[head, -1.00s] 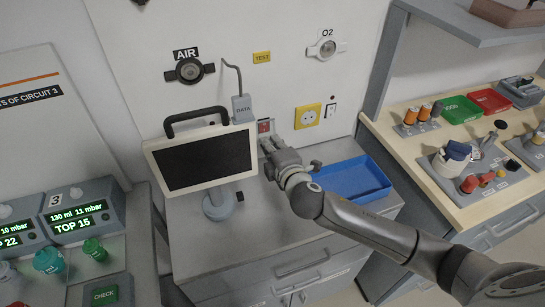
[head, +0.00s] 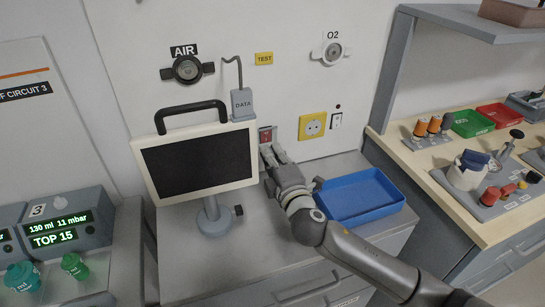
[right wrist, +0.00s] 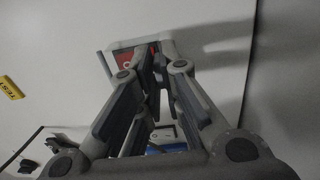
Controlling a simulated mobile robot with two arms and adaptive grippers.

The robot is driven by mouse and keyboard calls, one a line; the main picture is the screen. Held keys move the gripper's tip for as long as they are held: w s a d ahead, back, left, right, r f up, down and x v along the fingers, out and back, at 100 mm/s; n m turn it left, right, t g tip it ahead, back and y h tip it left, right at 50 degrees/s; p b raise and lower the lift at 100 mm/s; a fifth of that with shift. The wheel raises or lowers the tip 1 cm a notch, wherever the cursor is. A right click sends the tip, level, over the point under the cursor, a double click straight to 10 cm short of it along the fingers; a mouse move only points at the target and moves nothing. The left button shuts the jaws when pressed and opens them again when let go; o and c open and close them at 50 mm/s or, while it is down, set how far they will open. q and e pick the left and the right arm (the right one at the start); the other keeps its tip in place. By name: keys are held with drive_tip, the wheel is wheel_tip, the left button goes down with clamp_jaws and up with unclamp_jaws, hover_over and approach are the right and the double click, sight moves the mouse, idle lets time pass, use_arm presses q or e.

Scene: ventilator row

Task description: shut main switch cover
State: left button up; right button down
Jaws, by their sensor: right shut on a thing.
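The main switch (head: 265,132), a red part in a pale housing, is on the wall just right of the screen. Its red face also shows in the right wrist view (right wrist: 125,60), partly hidden by my fingers. My right gripper (head: 270,151) is at the lower edge of the switch, its fingers pointing up at the wall. In the right wrist view its fingers (right wrist: 158,62) come close together at the pale cover (right wrist: 118,46) and are shut on it. The cover's exact angle is hard to tell. My left gripper is not in view.
A screen with a black handle (head: 198,165) stands close left of my right gripper. A blue tray (head: 360,196) lies right of it on the counter. A yellow socket (head: 312,126) and a white switch (head: 336,121) are on the wall to the right.

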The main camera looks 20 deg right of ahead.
drive_tip(key=shift+f, duration=0.1)
drive_tip(key=c, duration=1.6)
unclamp_jaws()
drive_tip(key=s, duration=1.2)
drive_tip(key=shift+d, duration=0.2)
drive_tip(key=shift+f, duration=0.15)
